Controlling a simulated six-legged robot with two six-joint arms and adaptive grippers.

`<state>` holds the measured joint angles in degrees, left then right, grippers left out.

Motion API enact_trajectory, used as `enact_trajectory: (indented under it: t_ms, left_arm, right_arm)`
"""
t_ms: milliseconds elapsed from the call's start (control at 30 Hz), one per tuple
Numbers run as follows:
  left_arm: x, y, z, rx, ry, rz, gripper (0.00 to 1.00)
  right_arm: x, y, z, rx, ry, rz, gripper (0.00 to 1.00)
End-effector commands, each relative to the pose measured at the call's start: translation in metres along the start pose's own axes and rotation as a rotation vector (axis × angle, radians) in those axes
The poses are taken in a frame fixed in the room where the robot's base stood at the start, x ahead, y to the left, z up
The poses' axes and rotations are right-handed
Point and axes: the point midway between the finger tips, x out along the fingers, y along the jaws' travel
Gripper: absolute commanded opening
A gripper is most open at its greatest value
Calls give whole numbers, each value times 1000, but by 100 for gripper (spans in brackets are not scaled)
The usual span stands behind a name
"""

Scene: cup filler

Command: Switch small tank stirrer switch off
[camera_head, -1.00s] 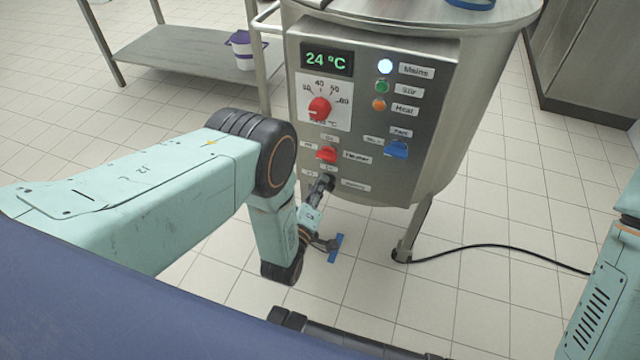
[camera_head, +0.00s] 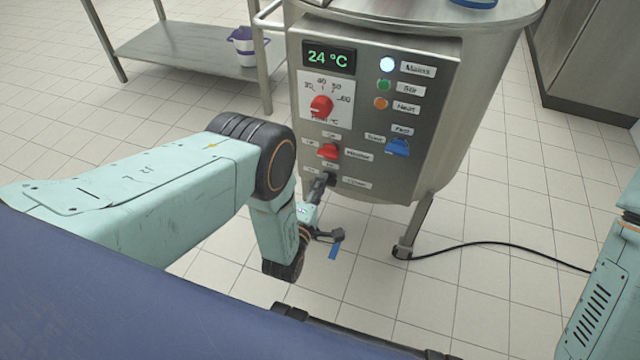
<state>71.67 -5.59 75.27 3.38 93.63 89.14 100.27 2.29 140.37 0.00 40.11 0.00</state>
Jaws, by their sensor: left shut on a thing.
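The small tank (camera_head: 492,70) carries a grey control panel (camera_head: 425,165) on its front. My left gripper (camera_head: 329,180) is at the panel's lower left, beside a small label (camera_head: 357,183) too blurred to read surely. It is shut on a switch there, which the fingers mostly hide; its position cannot be told. The green Stir lamp (camera_head: 383,85) sits between the white Mains lamp (camera_head: 387,65) and the orange Heat lamp (camera_head: 381,103). My right gripper is out of view.
A red heater knob (camera_head: 328,151) sits just above my left gripper and a blue knob (camera_head: 398,147) to the right. A red temperature dial (camera_head: 321,106) is below the 24 °C display (camera_head: 329,57). A black cable (camera_head: 500,246) crosses the floor.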

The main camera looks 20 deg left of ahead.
Motion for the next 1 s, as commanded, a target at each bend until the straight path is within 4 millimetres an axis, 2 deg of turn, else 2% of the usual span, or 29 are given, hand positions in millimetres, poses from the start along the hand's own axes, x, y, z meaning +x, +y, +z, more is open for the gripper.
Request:
enact_trajectory:
  t_ms: [367,400,633,1000]
  left_arm:
    - [-1,-1,1,-5,-2,-4,0]
    - [-1,-1,1,-5,-2,-4,14]
    - [-1,-1,0,-4,-1,-2,34]
    - [-5,0,0,-3,0,-1,34]
  right_arm:
    - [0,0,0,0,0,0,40]
    - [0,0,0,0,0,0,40]
    - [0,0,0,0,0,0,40]
    - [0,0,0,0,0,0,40]
